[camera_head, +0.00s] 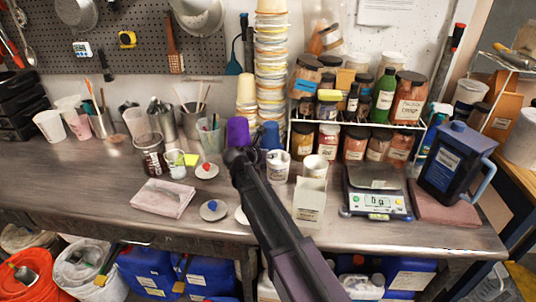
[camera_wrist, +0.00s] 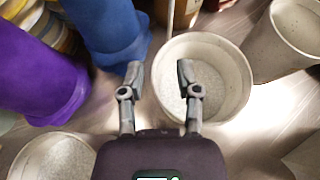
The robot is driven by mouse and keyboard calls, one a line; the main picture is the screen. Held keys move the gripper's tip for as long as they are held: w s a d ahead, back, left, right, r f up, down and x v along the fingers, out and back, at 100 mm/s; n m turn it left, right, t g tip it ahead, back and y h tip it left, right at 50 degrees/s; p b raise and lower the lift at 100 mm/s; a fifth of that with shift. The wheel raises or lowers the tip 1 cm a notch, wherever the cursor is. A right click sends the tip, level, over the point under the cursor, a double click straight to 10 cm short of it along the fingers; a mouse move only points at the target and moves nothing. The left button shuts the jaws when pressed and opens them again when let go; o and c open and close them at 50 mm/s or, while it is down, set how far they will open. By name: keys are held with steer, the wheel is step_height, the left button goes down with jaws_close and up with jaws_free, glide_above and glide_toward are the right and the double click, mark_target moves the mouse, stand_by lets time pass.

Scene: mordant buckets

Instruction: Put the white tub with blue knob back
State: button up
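A round pale lid with a blue knob (camera_head: 213,210) lies flat on the steel bench at the front. No tub wearing a blue-knobbed lid shows. An open whitish tub (camera_head: 278,167) stands just right of my gripper (camera_head: 240,157); a similar tub (camera_head: 315,166) stands farther right. In the wrist view, my gripper (camera_wrist: 160,78) is open and empty, with its fingers apart. The right finger overlaps the near-left rim of a pale open tub (camera_wrist: 235,85) with greyish contents. I cannot tell whether they touch.
A purple cup (camera_head: 237,131) and a blue cup (camera_head: 270,136) stand behind my gripper. A red-knobbed lid (camera_head: 207,172) and folded cloth (camera_head: 163,198) lie left. A white box (camera_head: 309,205), scale (camera_head: 377,204) and jar rack (camera_head: 350,124) are right. Bare bench (camera_head: 90,180) shows left.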

steer(key=p+v, duration=0.5)
steer(key=v, duration=0.7)
stand_by(0.3)
